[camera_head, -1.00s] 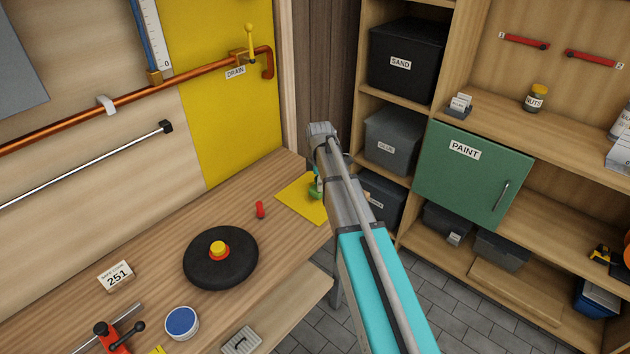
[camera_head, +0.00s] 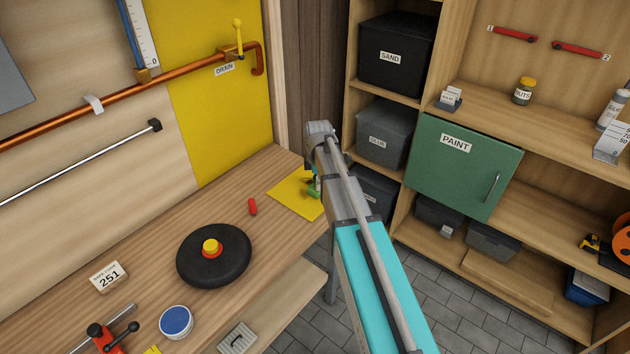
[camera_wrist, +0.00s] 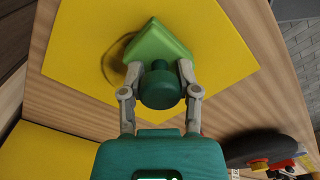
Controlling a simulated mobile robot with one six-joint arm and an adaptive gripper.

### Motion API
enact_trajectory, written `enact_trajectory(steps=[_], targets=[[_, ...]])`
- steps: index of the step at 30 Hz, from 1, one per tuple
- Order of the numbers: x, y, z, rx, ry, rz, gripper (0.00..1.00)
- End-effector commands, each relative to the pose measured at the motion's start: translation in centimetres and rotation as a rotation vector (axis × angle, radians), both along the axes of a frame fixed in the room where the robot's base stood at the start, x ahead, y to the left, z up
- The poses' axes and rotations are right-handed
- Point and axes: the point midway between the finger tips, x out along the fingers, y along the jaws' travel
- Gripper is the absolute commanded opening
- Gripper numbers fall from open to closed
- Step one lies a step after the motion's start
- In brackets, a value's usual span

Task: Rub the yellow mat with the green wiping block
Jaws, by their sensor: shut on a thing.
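The yellow mat (camera_head: 290,194) lies flat at the far right end of the wooden workbench. In the wrist view the mat (camera_wrist: 85,45) fills much of the upper picture, and a thin dark curved mark shows on it left of the block. My gripper (camera_wrist: 158,72) is shut on the dark green knob of the green wiping block (camera_wrist: 160,42). The block is over the mat; I cannot tell for sure whether it touches it. In the head view the green block (camera_head: 313,191) shows at the mat's right part, partly hidden behind my arm.
A small red piece (camera_head: 252,206) lies left of the mat. A black disc with a red and yellow knob (camera_head: 228,262) is nearer. A copper pipe (camera_head: 120,97) runs along the wall. Shelves with a green PAINT door (camera_head: 462,165) stand at the right.

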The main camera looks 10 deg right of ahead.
Motion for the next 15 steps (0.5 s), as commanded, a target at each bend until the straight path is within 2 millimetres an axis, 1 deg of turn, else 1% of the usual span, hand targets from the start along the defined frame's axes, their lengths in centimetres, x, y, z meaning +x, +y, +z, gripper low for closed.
enact_trajectory(steps=[1, 7, 15], targets=[[-0.6, -0.3, -0.1, -0.003, 0.003, -0.002, 0.04], [-1.7, -1.2, -0.2, -0.004, 0.006, -0.004, 0.04], [-2.4, -1.7, -0.3, -0.007, 0.009, -0.004, 0.05]])
